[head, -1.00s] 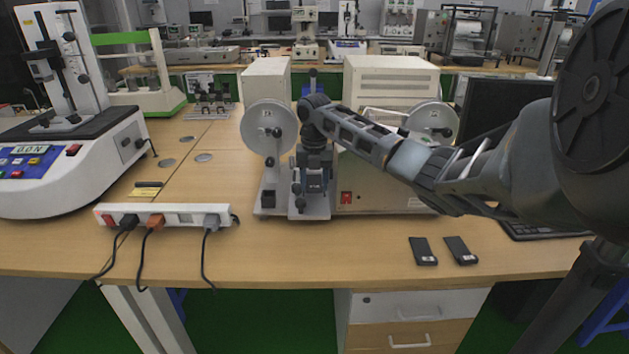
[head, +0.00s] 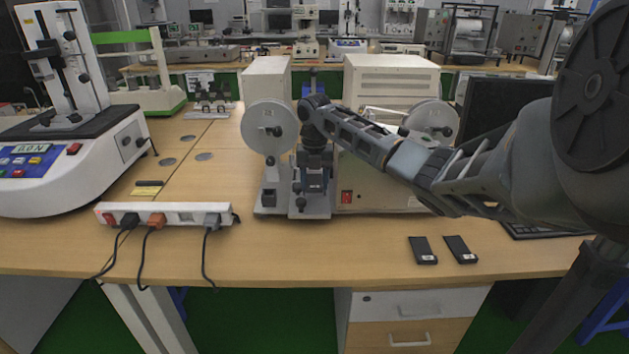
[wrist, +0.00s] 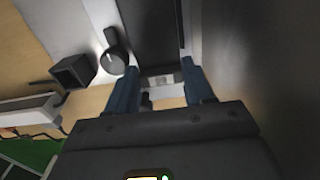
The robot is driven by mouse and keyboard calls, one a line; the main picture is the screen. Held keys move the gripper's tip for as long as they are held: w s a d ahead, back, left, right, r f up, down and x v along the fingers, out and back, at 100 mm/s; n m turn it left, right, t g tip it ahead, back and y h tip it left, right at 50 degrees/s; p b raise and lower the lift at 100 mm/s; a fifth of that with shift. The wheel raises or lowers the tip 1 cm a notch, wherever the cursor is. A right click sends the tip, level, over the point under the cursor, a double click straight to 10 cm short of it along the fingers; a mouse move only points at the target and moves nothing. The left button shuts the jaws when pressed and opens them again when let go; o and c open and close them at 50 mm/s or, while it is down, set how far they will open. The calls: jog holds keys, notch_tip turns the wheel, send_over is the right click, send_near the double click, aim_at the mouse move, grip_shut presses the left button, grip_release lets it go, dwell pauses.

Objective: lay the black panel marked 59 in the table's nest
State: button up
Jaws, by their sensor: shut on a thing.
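My gripper (head: 314,184) is down in front of the tester with two grey discs, over its light base plate (head: 309,213). In the wrist view its two blue fingers (wrist: 160,72) are shut on a black panel (wrist: 158,35), which has a small pale label at its near end. The number on that label is too small to read. The panel runs away from the fingers between light metal surfaces. I cannot tell whether it touches the nest, which I cannot make out behind my gripper and the panel. Two other black panels (head: 422,251) (head: 460,250) lie on the desk at right.
The tester's left disc (head: 269,128) and white housing (head: 391,75) stand close around my arm. A white power strip (head: 178,214) with cables lies at front left. A white instrument (head: 75,165) stands at far left. The front middle of the desk is clear.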

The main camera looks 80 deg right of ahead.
jog(key=shift+f, duration=0.5)
jog(key=shift+f, duration=0.1)
jog(key=shift+f+b, duration=0.35)
jog(key=shift+f, duration=0.05)
jog(key=shift+f, duration=0.3)
dwell(0.5)
